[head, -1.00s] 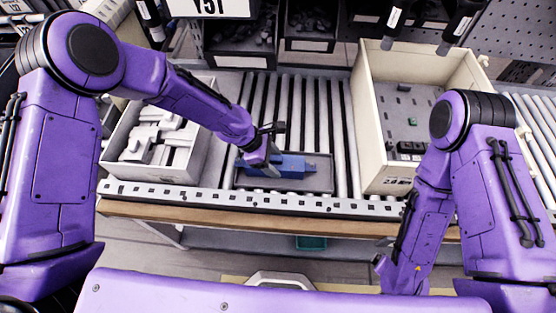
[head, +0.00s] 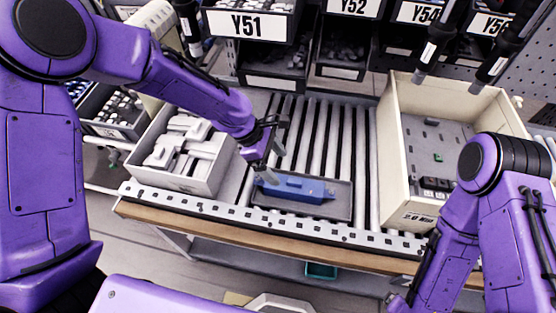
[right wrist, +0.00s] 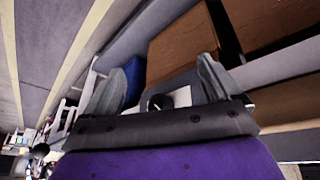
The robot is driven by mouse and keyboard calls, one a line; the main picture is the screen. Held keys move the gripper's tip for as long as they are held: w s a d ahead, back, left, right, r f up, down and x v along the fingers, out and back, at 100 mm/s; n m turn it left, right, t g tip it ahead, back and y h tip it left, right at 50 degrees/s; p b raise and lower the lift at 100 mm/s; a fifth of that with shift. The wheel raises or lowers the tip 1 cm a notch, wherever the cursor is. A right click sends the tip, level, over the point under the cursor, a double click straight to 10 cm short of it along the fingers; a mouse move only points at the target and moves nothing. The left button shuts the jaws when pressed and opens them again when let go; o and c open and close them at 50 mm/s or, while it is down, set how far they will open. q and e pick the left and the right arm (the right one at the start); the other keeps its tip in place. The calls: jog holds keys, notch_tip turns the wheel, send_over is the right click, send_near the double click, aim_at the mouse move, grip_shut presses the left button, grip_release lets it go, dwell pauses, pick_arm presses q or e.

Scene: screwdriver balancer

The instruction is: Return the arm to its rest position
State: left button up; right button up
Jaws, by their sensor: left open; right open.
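My left arm reaches in from the left, and its gripper (head: 268,165) is open just above the left end of a blue tool-shaped part (head: 305,188). The blue part lies in a shallow dark tray (head: 342,205) on the roller conveyor; whether the fingertips touch it I cannot tell. My right arm hangs folded at the right of the head view, its gripper out of sight there. In the right wrist view my right gripper (right wrist: 162,85) is open, its two grey fingers spread with nothing held between them.
A white box (head: 215,178) of pale parts stands left of the tray. A large cream bin (head: 395,165) with a grey inside stands to the right. Labelled bins (head: 270,65) line the back. Bare rollers (head: 345,135) lie behind the tray. A wooden edge (head: 270,238) runs along the front.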

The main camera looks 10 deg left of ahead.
pick_arm(q)
jog(key=shift+v, duration=0.85)
